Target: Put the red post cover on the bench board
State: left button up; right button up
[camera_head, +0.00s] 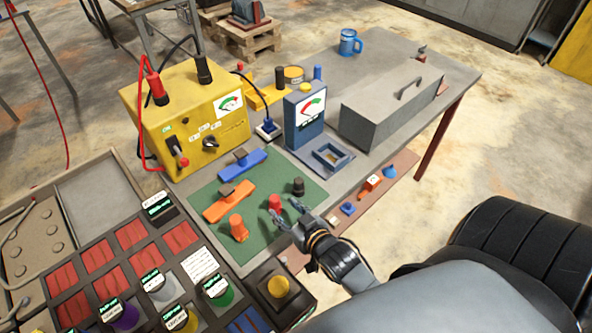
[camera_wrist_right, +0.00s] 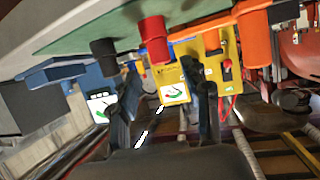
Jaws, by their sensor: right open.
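The red post cover (camera_head: 275,203) is a short red cylinder standing on the green bench board (camera_head: 215,191), between an orange cylinder and a black one. It also shows in the right wrist view (camera_wrist_right: 153,38), where the scene appears upside down. My right gripper (camera_head: 287,212) is open and empty, with its fingertips just beside the red cover. In the right wrist view the two fingers (camera_wrist_right: 160,78) point toward the cover, which lies between their lines. I cannot tell whether they touch it. My left gripper is not in view.
An orange cylinder (camera_head: 238,228) and a black cylinder (camera_head: 298,187) stand close on either side. Orange (camera_head: 230,206) and blue (camera_head: 242,165) flat pieces lie on the board. A yellow meter box (camera_head: 190,120), a blue meter (camera_head: 304,117) and a grey toolbox (camera_head: 388,108) stand behind.

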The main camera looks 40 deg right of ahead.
jog(key=v, duration=0.5)
jog(key=shift+s+b, duration=0.1)
jog(key=shift+b, duration=0.2)
